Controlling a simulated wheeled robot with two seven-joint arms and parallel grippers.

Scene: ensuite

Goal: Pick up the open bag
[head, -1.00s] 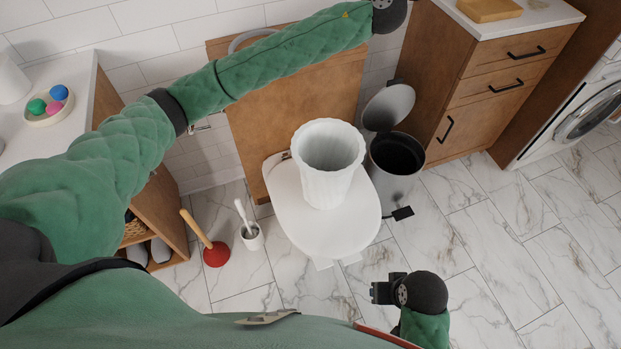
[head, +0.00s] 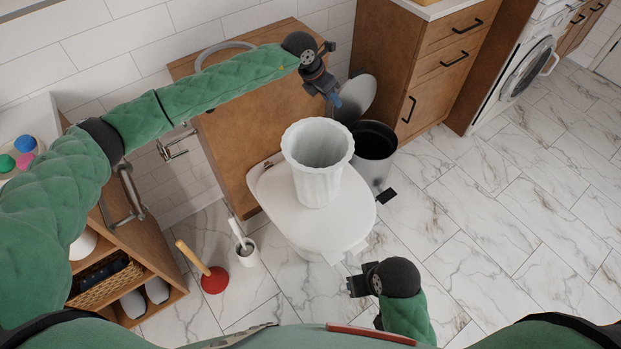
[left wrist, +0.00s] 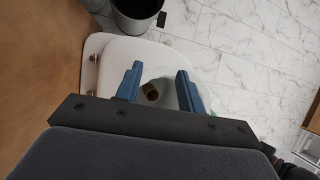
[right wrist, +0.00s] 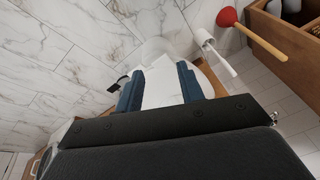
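A white, ribbed, open-topped vessel (head: 317,165), which I take to be the open bag, stands upright on the closed white toilet lid (head: 352,210). Its mouth faces up. My left gripper (head: 335,97) is above and behind it, apart from it, pointing down. In the left wrist view its blue fingers (left wrist: 158,82) are spread, with a pale opening and a small brown thing below. My right gripper (head: 357,284) is low in front of the toilet, away from the vessel. In the right wrist view its fingers (right wrist: 160,84) are apart with nothing held.
A red plunger (head: 214,280) and a toilet brush (head: 246,250) stand at left by a wooden shelf unit (head: 150,262). A wooden cabinet (head: 430,75) is behind the bin. Marble floor at right is clear.

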